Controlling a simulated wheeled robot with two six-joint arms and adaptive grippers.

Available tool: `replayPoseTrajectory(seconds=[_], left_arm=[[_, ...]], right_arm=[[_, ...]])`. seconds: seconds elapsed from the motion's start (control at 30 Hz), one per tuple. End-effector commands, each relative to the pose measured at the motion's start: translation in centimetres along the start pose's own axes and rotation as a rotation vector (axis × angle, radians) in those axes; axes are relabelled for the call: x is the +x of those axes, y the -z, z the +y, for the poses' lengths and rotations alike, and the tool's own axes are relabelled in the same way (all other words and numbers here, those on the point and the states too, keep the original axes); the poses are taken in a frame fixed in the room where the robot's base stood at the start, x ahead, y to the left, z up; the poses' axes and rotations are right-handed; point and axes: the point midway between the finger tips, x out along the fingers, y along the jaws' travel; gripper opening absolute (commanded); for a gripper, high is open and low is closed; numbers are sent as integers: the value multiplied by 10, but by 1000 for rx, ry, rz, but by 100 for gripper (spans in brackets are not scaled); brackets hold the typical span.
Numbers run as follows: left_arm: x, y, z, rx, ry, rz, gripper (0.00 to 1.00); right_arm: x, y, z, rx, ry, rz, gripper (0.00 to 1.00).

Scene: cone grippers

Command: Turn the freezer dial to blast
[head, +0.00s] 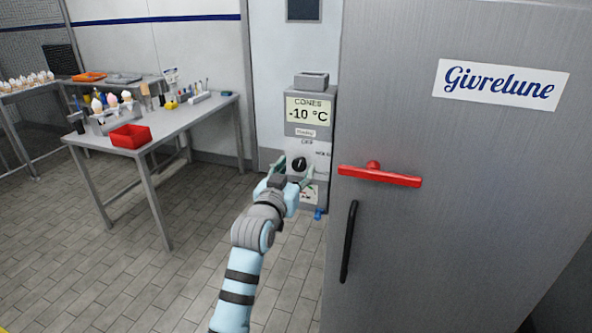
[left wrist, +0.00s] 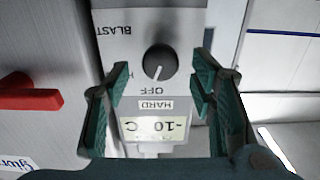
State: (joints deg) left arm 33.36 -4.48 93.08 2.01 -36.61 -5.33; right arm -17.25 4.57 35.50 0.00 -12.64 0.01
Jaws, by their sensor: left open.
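The black freezer dial (head: 299,164) is on a grey control box beside the freezer. It also shows in the left wrist view (left wrist: 160,62), where the picture is upside down. Its white pointer line points toward the OFF mark (left wrist: 153,91). The BLAST mark (left wrist: 113,30) is on the far side of the dial from OFF. My left gripper (head: 291,170) is open, with its teal fingers apart on either side of the dial in the wrist view; I see no contact. One finger partly covers a mark beginning with H. My right gripper is not in view.
The box's display (head: 308,113) reads -10 °C. The large grey freezer door (head: 460,220) stands at right, with a red lever (head: 380,177) sticking out and a black handle (head: 349,242). A metal table (head: 185,121) with a red bin (head: 130,136) stands at left.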

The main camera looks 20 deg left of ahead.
Motion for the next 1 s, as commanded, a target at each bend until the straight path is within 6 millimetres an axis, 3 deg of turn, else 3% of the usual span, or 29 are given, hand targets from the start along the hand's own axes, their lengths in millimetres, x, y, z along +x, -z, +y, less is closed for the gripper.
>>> replayPoseTrajectory(seconds=[0.13, 0.37, 0.67, 1.0], left_arm=[[12, 0, 0, 0, 0, 0, 50], [14, 0, 0, 0, 0, 0, 50], [13, 0, 0, 0, 0, 0, 4], [13, 0, 0, 37, 0, -1, 3]], right_arm=[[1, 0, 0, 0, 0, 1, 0], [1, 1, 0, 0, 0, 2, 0], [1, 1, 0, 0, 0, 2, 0], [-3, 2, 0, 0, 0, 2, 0]])
